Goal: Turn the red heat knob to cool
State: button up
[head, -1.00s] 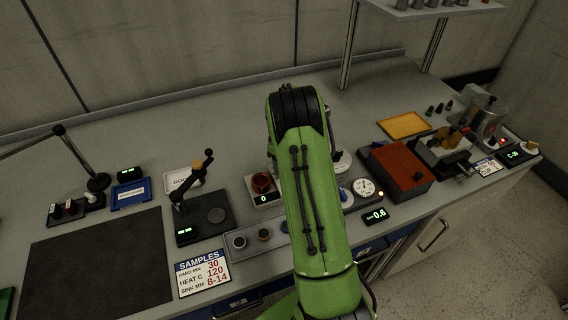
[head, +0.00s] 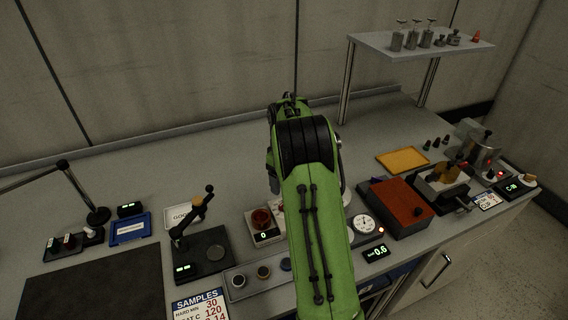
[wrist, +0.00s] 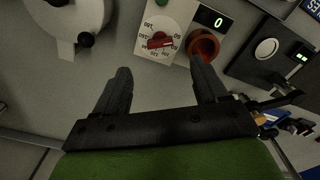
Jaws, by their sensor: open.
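The red knob (wrist: 159,42) sits on a white dial plate in the wrist view, its bar lying nearly level across the plate. The knob lies between the finger lines, just beyond the tips, and I see no contact. In the head view my green arm covers the gripper and most of the knob's area.
An orange-red round cup (wrist: 203,44) stands close to the right fingertip, beside a display reading 0 (wrist: 212,18). A round pale device (wrist: 80,20) is at upper left. In the head view a red box (head: 398,207) stands right of my arm.

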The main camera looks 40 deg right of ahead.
notch_tip(320, 180, up, 6)
jog(key=shift+r+p, duration=0.2)
jog(key=shift+p, duration=0.25)
